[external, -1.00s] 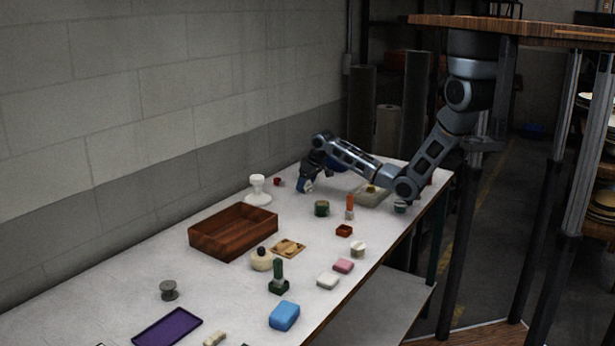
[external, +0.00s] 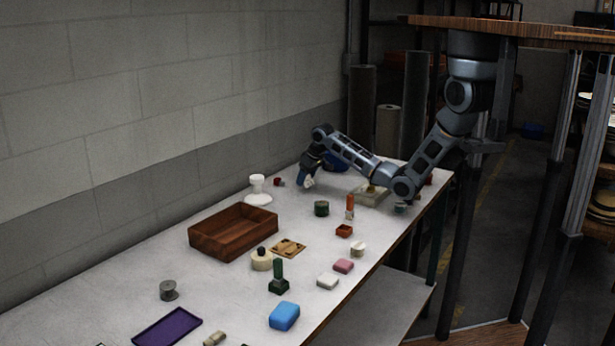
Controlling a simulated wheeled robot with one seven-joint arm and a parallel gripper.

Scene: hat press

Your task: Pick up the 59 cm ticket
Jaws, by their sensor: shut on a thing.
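My gripper (external: 307,181) is over the far left part of the white table, pointing down. It is shut on a small pale thing (external: 310,184) at its fingertips. The thing is too small and dark here to read any marking, so I cannot tell which ticket it is. A blue thing (external: 336,163) stands just behind my wrist, partly hidden.
A small red thing (external: 278,182) and a white stand (external: 258,190) are left of my gripper. A dark green tin (external: 321,208), an orange-topped thing (external: 350,206) and a wooden tray (external: 226,244) stand nearer. A grey wall (external: 180,110) runs along the left.

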